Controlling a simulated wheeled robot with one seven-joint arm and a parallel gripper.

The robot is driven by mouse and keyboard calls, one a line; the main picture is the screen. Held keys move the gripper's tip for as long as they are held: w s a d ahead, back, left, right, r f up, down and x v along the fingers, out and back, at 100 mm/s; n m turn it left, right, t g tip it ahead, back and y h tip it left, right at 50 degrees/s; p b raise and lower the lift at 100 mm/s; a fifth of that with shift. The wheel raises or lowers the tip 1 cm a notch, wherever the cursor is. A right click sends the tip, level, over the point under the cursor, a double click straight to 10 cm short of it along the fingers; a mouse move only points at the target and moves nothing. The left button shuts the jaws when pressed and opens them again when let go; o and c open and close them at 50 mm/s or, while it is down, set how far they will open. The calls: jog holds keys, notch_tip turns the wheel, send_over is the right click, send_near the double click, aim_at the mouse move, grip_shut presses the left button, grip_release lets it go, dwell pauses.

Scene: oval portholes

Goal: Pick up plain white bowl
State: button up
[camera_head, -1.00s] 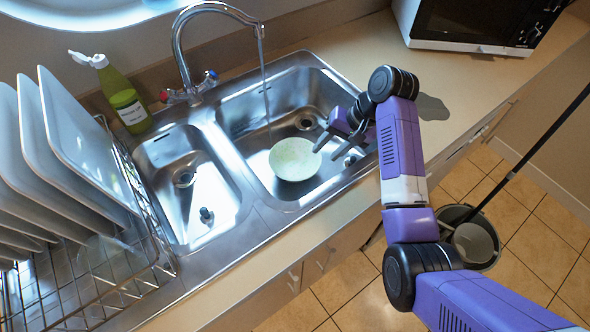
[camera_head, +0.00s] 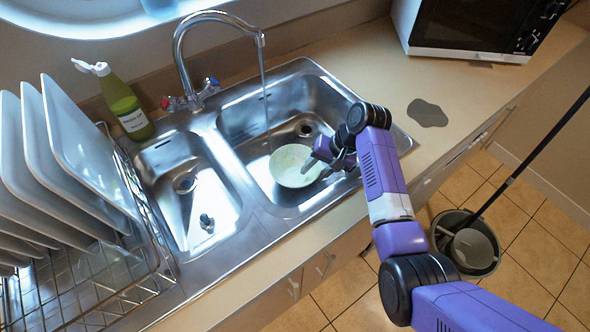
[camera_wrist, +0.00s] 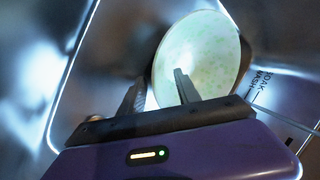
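A pale, greenish-white bowl (camera_head: 291,166) with faint speckles sits in the larger right basin of the steel sink (camera_head: 262,198). My gripper (camera_head: 317,168) is at the bowl's right side, low in the basin. In the wrist view the bowl (camera_wrist: 205,50) fills the upper middle, and my gripper (camera_wrist: 158,82) has its two fingers apart. The left finger is outside the bowl's rim and the right finger is in front of its inside, so they appear to straddle the rim. I cannot tell whether either finger touches it.
The tap (camera_head: 185,50) runs a thin stream of water into the basin behind the bowl. A dish rack (camera_head: 150,262) with several plates stands left. A green soap bottle (camera_head: 125,105) is at the back. A microwave (camera_head: 470,28) stands at the back right. The basin's front wall is close to my arm.

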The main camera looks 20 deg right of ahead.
grip_shut()
dwell(1.2)
